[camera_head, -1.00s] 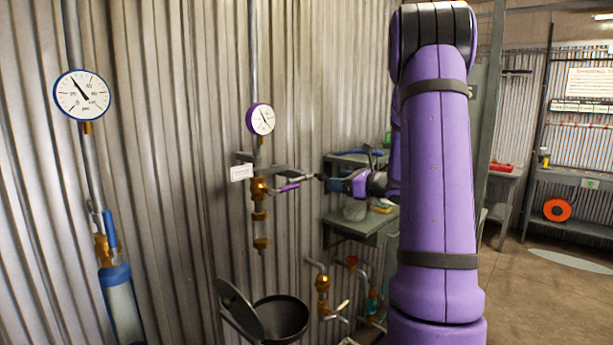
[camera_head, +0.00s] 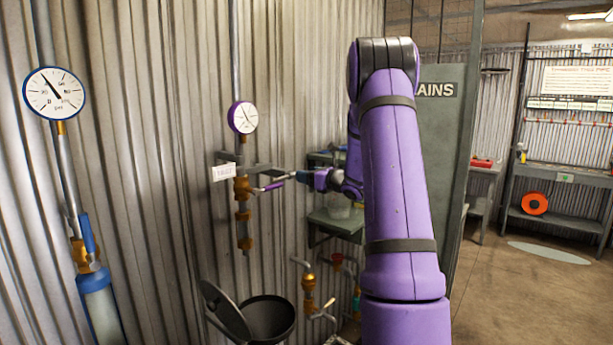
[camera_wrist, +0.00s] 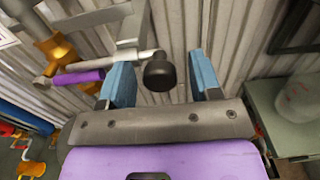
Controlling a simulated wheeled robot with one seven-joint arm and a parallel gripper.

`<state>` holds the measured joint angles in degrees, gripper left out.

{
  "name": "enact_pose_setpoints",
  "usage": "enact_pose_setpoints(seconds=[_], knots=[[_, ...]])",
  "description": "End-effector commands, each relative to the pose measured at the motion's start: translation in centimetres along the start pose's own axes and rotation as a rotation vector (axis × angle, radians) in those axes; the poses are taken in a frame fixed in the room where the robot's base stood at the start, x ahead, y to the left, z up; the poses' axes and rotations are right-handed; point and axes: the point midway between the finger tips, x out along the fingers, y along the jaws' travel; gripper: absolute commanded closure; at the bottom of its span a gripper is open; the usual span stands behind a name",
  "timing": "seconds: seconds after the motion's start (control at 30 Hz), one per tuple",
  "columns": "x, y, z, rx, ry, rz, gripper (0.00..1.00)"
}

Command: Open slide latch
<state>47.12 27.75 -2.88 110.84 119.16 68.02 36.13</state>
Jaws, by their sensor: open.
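A black knob (camera_wrist: 160,72) ends a grey metal rod (camera_wrist: 112,62) beside a grey bracket (camera_wrist: 95,18) in the wrist view. This looks like the slide latch, though I cannot be sure. My gripper (camera_wrist: 163,82) is open, with its blue fingers on either side of the knob. The knob appears between the fingers, nearer the left one; I cannot tell whether they touch. In the head view my gripper (camera_head: 299,177) is beside the grey bracket (camera_head: 250,167) on the wall pipe, its fingers small and partly unclear.
A purple-handled lever (camera_wrist: 78,77) on a brass valve (camera_head: 242,188) sits just left of my gripper. An open black bin (camera_head: 268,318) stands below. A grey shelf (camera_head: 338,222) is to the right, behind my arm. Open floor lies at the far right.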

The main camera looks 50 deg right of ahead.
Motion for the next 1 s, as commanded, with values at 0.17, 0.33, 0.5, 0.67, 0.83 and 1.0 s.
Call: enact_pose_setpoints(seconds=[0.17,0.33,0.5,0.67,0.83,1.0], knots=[[0.7,0.0,0.0,0.0,-0.001,0.0,0.42],[0.7,0.0,0.0,0.0,-0.001,0.001,0.42],[0.7,0.0,0.0,0.0,-0.001,0.001,0.7],[0.7,0.0,0.0,0.0,-0.001,0.001,1.0],[0.6,-1.1,-0.1,-0.001,0.0,-0.001,1.0],[0.6,-4.4,-0.1,-0.003,0.0,-0.002,1.0]])
